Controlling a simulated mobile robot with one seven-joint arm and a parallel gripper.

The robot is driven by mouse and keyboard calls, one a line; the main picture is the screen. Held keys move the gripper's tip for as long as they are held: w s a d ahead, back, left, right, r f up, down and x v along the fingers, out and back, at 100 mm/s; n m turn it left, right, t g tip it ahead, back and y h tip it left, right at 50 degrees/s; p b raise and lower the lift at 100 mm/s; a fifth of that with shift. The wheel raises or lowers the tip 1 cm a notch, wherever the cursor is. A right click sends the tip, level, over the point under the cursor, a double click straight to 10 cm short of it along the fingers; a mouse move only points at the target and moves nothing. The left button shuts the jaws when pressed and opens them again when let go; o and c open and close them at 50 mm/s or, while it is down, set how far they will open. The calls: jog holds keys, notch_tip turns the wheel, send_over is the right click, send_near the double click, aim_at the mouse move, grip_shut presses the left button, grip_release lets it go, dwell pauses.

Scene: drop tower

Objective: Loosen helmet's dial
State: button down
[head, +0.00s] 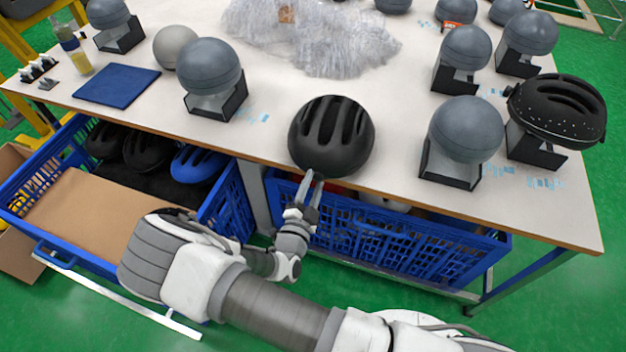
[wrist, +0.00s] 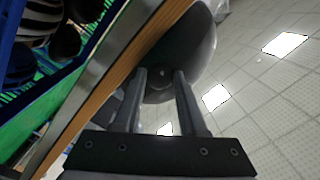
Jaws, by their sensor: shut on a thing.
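The black vented helmet (head: 331,135) sits near the front edge of the table, over what seems to be a stand hidden beneath it. My gripper (head: 314,180) reaches up to the helmet's near lower rim from in front of the table edge. In the wrist view, the helmet (wrist: 196,48) is a dark rounded shape beyond the fingers. My gripper (wrist: 161,78) has its two fingers on either side of the dark round dial (wrist: 160,88) at the helmet's rim and is shut on it. The dial is hidden in the head view.
Several grey headforms on black stands, such as one at left (head: 210,70), stand on the white table (head: 300,110). Another black helmet (head: 560,105) sits at right. Blue crates (head: 390,240) are below the table edge, one with helmets and cardboard at left. Clear plastic wrap (head: 310,35) lies behind.

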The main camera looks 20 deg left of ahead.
jog(key=n+p, duration=0.1)
jog(key=n, duration=0.4)
jog(key=shift+n, duration=0.4)
jog(key=n, duration=0.5)
jog(key=shift+d+n, duration=0.1)
jog(key=shift+n, duration=0.2)
jog(key=shift+n+p, duration=0.3)
jog(key=shift+c, duration=2.2)
grip_release()
jog(key=s, duration=1.7)
jog(key=shift+s+a+b, duration=0.2)
jog(key=shift+a+b, duration=0.05)
jog(key=shift+b, duration=0.05)
